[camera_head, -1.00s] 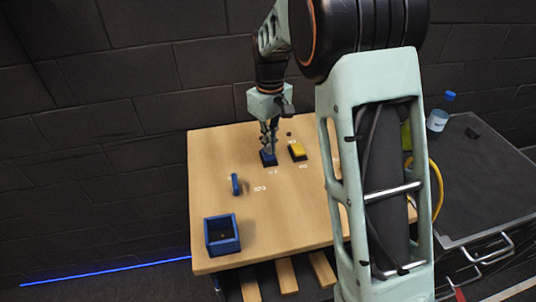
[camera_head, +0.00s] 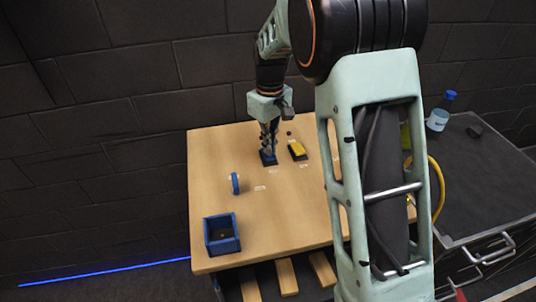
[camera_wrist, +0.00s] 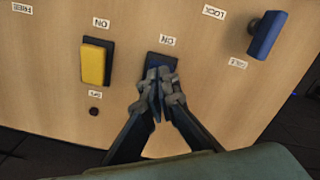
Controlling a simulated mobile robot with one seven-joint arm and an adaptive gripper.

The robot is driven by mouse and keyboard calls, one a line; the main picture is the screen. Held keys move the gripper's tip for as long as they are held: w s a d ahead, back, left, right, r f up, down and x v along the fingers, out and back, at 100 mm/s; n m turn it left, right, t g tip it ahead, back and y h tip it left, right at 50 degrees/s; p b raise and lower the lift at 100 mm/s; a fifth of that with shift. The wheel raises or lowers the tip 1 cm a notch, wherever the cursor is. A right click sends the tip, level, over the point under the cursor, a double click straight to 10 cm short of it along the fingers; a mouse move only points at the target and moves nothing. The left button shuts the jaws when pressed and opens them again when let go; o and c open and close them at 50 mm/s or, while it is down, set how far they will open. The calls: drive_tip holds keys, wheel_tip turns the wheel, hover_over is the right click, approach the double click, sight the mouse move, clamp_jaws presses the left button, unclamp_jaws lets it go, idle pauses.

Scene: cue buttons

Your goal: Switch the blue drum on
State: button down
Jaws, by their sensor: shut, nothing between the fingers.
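A blue rocker-like switch (camera_wrist: 158,66) on a dark base lies under my fingertips, with an "ON" label beyond it; it also shows in the head view (camera_head: 269,160). My gripper (camera_wrist: 157,88) is shut and empty, pointing down at this switch. Its fingertips are at the switch and hide its near part; I cannot tell whether they press on it.
A yellow switch (camera_wrist: 93,64) with "ON" and "OFF"-like labels sits left of the blue one. A small dark round spot (camera_wrist: 94,111) is near it. An open blue box (camera_head: 222,250) stands at the wooden table's (camera_head: 290,215) front left. A bottle (camera_head: 439,115) stands on the dark cabinet.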

drive_tip(key=shift+f+b, duration=0.4)
drive_tip(key=shift+f, duration=0.3)
drive_tip(key=shift+r, duration=0.1)
drive_tip(key=shift+r+p, duration=2.6)
drive_tip(key=shift+r, duration=0.9)
